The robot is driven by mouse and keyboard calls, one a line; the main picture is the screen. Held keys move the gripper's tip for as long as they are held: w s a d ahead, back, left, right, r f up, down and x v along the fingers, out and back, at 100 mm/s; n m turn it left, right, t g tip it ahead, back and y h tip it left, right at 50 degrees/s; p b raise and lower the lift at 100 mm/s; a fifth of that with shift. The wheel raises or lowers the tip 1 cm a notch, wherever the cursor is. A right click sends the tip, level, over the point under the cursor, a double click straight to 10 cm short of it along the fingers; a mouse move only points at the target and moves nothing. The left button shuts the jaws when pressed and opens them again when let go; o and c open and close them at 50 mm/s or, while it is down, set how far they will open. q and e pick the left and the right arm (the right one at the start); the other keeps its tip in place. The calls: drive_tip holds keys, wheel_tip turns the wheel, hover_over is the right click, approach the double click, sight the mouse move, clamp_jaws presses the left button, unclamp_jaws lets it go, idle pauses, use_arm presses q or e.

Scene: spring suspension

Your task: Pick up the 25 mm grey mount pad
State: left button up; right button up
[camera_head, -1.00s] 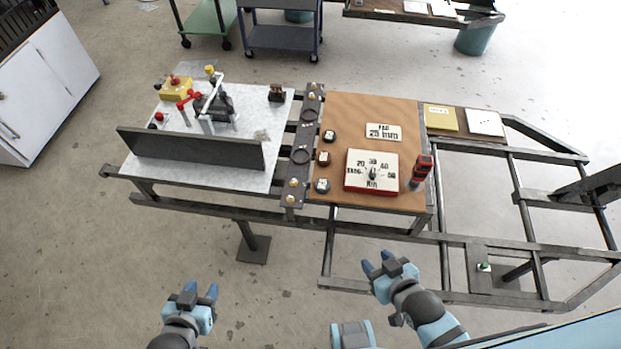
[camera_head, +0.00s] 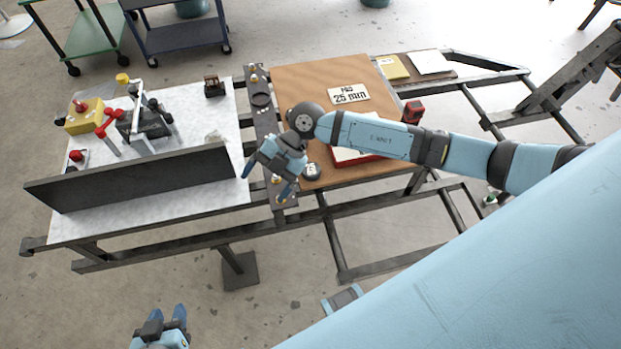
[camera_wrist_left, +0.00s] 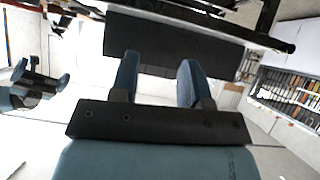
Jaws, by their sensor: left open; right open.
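One round dark pad with a white label (camera_head: 311,170) shows on the brown board (camera_head: 300,76), just right of my right gripper; its size marking is too small to read. The other pads of that row are hidden behind my right arm. A card reading "PAD 25 mm" (camera_head: 349,95) lies on the board behind the arm. My right gripper (camera_head: 266,182) is open and empty, its fingers pointing down over the dark strip between the white table and the board. My left gripper (camera_head: 166,314) is open and empty at the bottom edge; its fingers also show in the left wrist view (camera_wrist_left: 157,78).
A dark upright plate (camera_head: 140,180) stands along the front of the white table (camera_head: 95,225), with a clamp fixture (camera_head: 140,122) behind it. The red-based timer (camera_head: 357,156) is mostly covered by my right arm. A red tool (camera_head: 413,111) stands at the board's right edge.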

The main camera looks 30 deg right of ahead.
drive_tip(key=w+d+f+m+t+h+b, duration=0.1)
drive_tip(key=w+d+f+h, duration=0.15)
drive_tip(key=d, duration=0.25)
drive_tip(key=w+d+f+h+b, duration=0.1)
drive_tip(key=w+d+h, duration=0.2)
drive_tip(key=d, duration=0.2)
drive_tip(key=m+h, duration=0.2)
drive_tip(key=h, duration=0.2)
approach(311, 169)
drive_tip(key=f, duration=0.2)
drive_tip(key=f+b, duration=0.1)
drive_tip(key=shift+s+d+f+t+y, duration=0.25)
drive_tip(key=shift+s+d+f+t, duration=0.05)
drive_tip(key=shift+s+d+t, duration=0.1)
drive_tip(key=shift+a+f+b, duration=0.2)
drive_tip(key=shift+f+b, duration=0.15)
drive_tip(key=shift+f, duration=2.75)
drive_tip(key=c, duration=1)
